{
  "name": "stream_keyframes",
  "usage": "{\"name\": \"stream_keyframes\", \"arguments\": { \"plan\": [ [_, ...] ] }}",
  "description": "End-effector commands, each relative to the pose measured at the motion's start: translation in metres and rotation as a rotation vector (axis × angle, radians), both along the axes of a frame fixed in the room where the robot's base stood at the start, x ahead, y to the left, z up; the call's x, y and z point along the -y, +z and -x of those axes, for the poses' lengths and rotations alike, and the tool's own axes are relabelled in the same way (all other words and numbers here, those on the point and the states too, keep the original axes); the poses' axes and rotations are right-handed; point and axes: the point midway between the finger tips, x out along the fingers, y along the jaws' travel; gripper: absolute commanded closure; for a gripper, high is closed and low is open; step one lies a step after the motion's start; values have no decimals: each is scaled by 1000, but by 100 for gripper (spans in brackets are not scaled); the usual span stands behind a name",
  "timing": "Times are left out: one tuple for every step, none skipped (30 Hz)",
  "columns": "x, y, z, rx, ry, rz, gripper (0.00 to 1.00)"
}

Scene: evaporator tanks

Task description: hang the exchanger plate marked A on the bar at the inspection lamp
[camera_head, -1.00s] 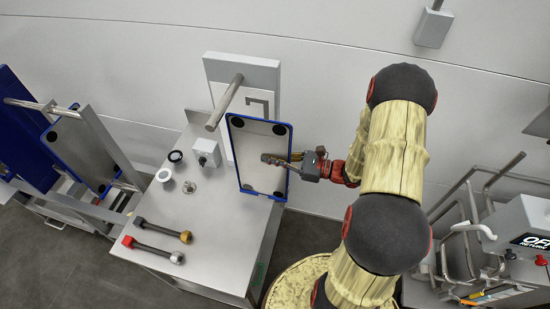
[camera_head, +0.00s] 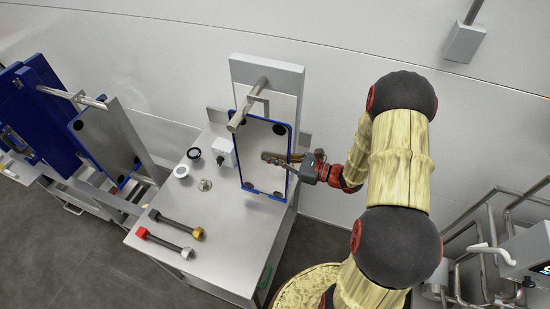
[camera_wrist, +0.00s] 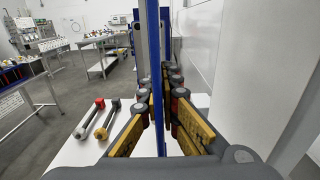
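My gripper (camera_head: 280,159) is shut on the right edge of a blue-rimmed metal plate (camera_head: 255,150) with dark round corner pads. The plate hangs upright in front of the pale lamp panel (camera_head: 268,73) on the steel bench. A metal hook (camera_head: 263,98) at the plate's top appears to reach over the steel bar (camera_head: 246,104); I cannot tell whether it bears on the bar. In the wrist view the plate (camera_wrist: 156,70) is seen edge-on between my finger pads (camera_wrist: 158,107). No letter A is legible.
On the bench (camera_head: 222,250) lie a red-ended tool (camera_head: 163,243) and a gold-ended tool (camera_head: 176,224), with white (camera_head: 181,171) and black (camera_head: 194,153) rings and a grey box (camera_head: 224,152). More blue-rimmed plates (camera_head: 105,138) hang at left. Steel racking (camera_head: 485,225) stands at right.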

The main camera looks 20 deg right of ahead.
Motion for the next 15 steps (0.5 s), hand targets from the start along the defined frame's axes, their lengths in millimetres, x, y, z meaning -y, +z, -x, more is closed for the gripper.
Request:
{"name": "stream_keyframes", "arguments": {
  "plan": [
    [-3,1,-3,1,2,0,100],
    [-4,1,-4,1,2,0,100],
    [-6,1,-6,1,1,0,100],
    [-7,1,-7,1,1,0,100],
    [-8,1,-8,1,1,0,100],
    [-10,1,-10,1,2,0,100],
    [-12,1,-11,1,2,0,100],
    [-13,1,-12,1,2,0,100],
    [-14,1,-14,1,1,0,100],
    [-16,1,-16,1,1,0,100],
    [-17,1,-17,1,1,0,100],
    [-19,0,-18,1,2,0,100],
    [-20,0,-20,1,2,0,100],
    [-22,0,-21,1,2,0,100],
    [-23,1,-23,1,2,0,100]
  ]
}}
